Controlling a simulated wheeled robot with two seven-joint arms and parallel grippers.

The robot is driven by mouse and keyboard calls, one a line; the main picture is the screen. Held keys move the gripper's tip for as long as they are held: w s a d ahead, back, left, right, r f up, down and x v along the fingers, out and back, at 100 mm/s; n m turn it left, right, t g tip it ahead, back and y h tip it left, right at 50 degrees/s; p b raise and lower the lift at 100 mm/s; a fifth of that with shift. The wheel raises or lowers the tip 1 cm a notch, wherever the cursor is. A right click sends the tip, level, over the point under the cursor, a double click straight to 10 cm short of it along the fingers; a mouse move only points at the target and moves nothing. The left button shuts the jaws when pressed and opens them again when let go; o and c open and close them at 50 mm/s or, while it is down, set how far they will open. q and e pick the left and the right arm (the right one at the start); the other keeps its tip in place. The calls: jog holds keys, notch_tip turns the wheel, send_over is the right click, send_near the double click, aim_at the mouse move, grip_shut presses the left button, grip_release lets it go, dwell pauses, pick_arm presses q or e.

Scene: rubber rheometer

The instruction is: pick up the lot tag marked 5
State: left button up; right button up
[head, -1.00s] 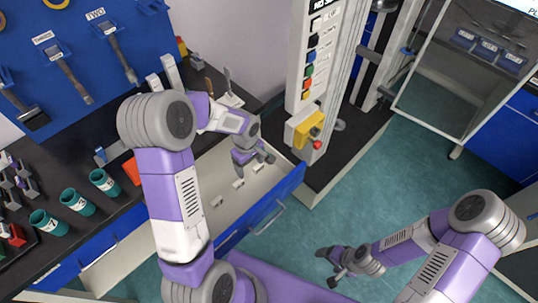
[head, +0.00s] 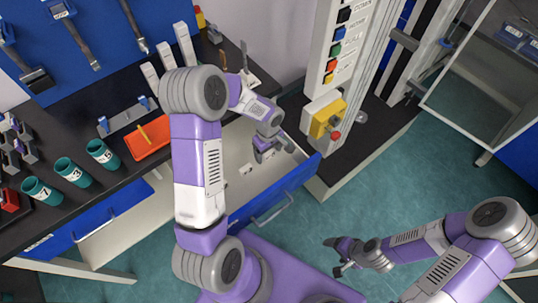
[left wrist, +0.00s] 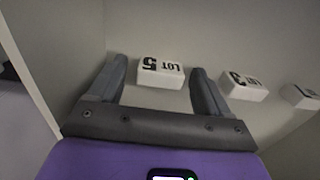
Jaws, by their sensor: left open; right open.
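The lot tag marked 5 (left wrist: 160,73) is a small white block with black print that reads upside down in the left wrist view. It lies on the pale drawer floor, in line between the two fingertips of my open left gripper (left wrist: 162,85). I cannot tell whether the fingers reach down to its height; nothing is gripped. In the head view my left gripper (head: 266,152) is over the open drawer (head: 215,207). A lot tag marked 3 (left wrist: 243,85) lies just right of the right finger. My right gripper (head: 342,258) is open and empty, away over the floor.
A third white tag (left wrist: 302,96) lies further right, its mark unclear. The drawer's walls enclose the tags. On the dark bench stand several numbered green cups (head: 72,172) and an orange tray (head: 148,138). A control column with a yellow box (head: 325,118) rises beyond the drawer.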

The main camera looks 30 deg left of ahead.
pick_arm(q)
jog(key=shift+r, duration=0.1)
jog(key=c, duration=1)
